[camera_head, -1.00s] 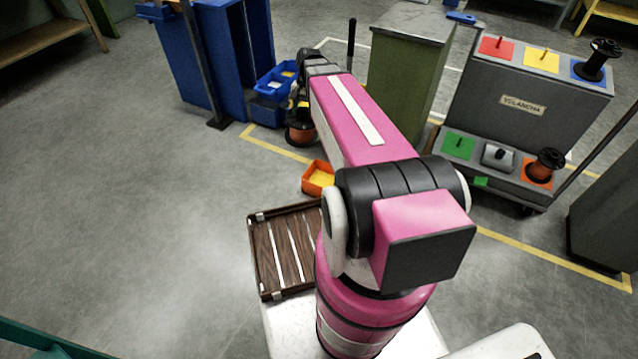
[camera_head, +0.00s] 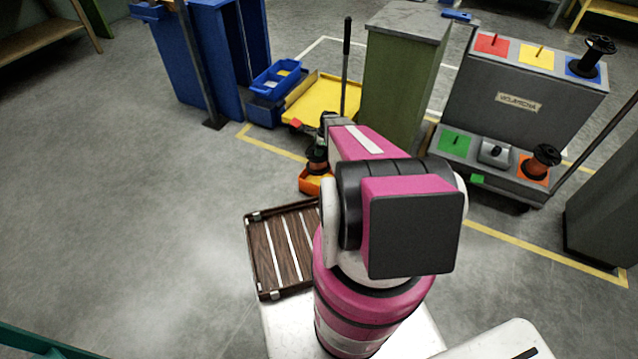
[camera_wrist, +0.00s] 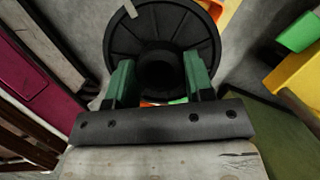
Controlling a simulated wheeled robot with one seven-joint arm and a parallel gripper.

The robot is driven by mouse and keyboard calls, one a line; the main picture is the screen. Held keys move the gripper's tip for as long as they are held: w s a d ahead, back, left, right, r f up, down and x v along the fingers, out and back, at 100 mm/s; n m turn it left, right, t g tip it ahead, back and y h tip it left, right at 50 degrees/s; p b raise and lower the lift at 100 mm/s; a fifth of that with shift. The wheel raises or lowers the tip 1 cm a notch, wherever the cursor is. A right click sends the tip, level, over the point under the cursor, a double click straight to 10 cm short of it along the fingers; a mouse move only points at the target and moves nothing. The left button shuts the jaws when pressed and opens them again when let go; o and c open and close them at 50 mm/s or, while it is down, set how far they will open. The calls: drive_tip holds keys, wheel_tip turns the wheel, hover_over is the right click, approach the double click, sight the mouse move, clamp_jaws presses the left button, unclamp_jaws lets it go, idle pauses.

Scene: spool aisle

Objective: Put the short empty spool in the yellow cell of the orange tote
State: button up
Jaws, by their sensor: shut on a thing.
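My gripper (camera_wrist: 158,75) has its two green fingers on either side of the hub of a black spool (camera_wrist: 160,25), whose round ribbed flange fills the top middle of the wrist view. In the head view the held spool (camera_head: 317,162) hangs below my wrist, just above the orange tote (camera_head: 308,185) and partly in front of it. A dark flange and an orange-brown middle show there. My arm and the spool hide most of the tote's inside, so its cells cannot be told apart. A strip of the tote (camera_wrist: 230,12) seems to show past the flange in the wrist view.
A brown slatted tray (camera_head: 262,255) is left of my base. Behind the tote stand a yellow platform (camera_head: 325,97), blue bins (camera_head: 275,78) and a green cabinet (camera_head: 400,80). A grey stepped rack (camera_head: 520,80) at right holds a black spool (camera_head: 598,55) and an orange-brown spool (camera_head: 543,160).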

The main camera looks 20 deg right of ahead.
sight(320, 165)
drive_tip(key=shift+m, duration=0.4)
drive_tip(key=shift+d+f, duration=0.15)
drive_tip(key=shift+f, duration=2.8)
drive_tip(key=shift+d+f, duration=0.1)
drive_tip(key=shift+f, duration=2.85)
drive_tip(key=shift+w+f, duration=0.1)
drive_tip(key=o, duration=1.4)
